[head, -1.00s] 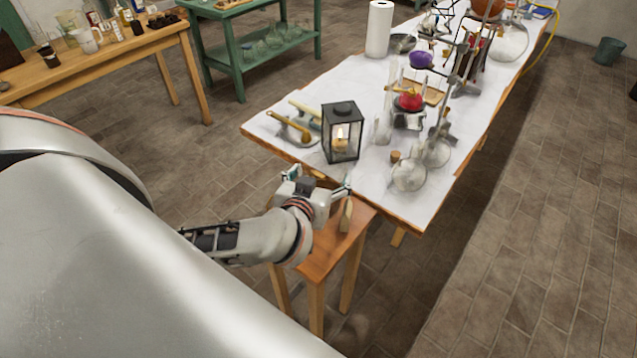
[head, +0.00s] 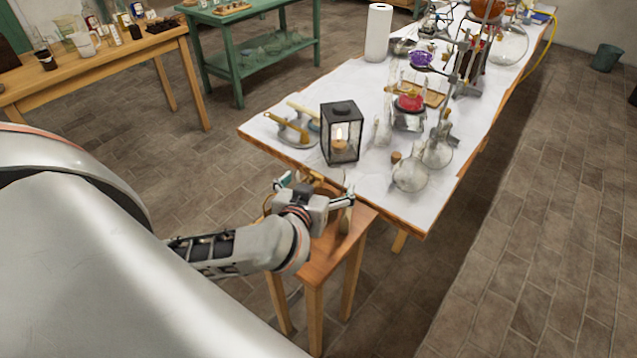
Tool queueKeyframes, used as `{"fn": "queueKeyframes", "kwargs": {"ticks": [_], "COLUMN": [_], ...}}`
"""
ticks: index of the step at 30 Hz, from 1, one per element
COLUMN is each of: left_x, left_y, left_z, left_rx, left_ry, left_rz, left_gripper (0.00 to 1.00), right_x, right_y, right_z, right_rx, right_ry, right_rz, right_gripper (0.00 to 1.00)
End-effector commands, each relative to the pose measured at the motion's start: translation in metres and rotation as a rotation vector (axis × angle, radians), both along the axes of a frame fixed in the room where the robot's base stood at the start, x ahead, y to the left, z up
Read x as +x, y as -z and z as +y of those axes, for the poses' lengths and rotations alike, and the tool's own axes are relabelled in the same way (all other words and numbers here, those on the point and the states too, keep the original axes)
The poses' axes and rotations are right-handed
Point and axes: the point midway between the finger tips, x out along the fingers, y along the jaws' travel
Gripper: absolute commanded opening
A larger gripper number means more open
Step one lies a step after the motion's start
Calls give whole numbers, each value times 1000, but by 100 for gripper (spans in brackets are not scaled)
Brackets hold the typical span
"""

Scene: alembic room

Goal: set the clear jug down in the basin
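My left gripper (head: 314,190) is over the small wooden stool (head: 325,255) at the front corner of the long table. Its two fingers are spread wide apart, and I see nothing held between them. A brownish rounded shape shows just behind the gripper, mostly hidden by it; I cannot tell what it is. I cannot make out a clear jug or a basin for certain. My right gripper is not in view.
A black lantern (head: 340,133) with a lit candle stands near the table edge, close beyond the gripper. Round glass flasks (head: 410,174) stand to its right. A paper roll (head: 378,33) stands farther back.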

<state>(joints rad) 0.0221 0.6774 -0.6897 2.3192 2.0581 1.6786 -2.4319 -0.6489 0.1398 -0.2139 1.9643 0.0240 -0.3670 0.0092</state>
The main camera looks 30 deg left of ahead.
Motion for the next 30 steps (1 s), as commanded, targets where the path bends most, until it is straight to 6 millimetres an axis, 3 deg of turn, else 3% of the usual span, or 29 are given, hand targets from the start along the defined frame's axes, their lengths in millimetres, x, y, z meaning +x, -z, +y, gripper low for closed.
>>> {"fn": "queueKeyframes", "kwargs": {"ticks": [11,25,30], "left_x": [-4,-85,-99], "left_y": [-4,-41,-48], "left_z": [-2,-29,-33], "left_rx": [0,-5,0], "left_ry": [2,2,1], "left_rz": [1,4,2], "left_gripper": [95,95,95], "right_x": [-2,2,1], "right_y": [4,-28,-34], "right_z": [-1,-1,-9], "right_rx": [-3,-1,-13], "right_ry": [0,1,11], "right_rz": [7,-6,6], "right_gripper": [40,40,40]}}
